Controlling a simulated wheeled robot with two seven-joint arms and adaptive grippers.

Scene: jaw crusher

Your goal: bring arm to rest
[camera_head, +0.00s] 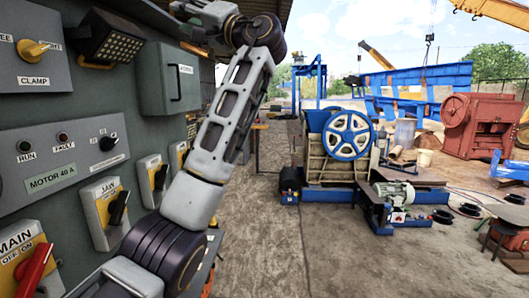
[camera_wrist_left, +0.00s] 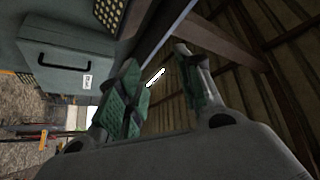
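My left arm (camera_head: 228,120) rises from the bottom left of the head view, past the control panel, to a bent joint near the top. From there it turns left along the top edge, and its gripper cannot be made out in that view. In the left wrist view my left gripper (camera_wrist_left: 160,78) has its two green-padded fingers apart, with nothing held between them. It is up near roof beams, with a grey box (camera_wrist_left: 68,57) on the panel to the left. My right arm and gripper are not in view.
The grey control panel (camera_head: 72,185) fills the left side, with a red MAIN handle (camera_head: 35,270), a yellow CLAMP knob (camera_head: 36,49) and a protruding lamp (camera_head: 110,42). The jaw crusher (camera_head: 342,140) stands ahead. Concrete floor (camera_head: 262,230) between is clear.

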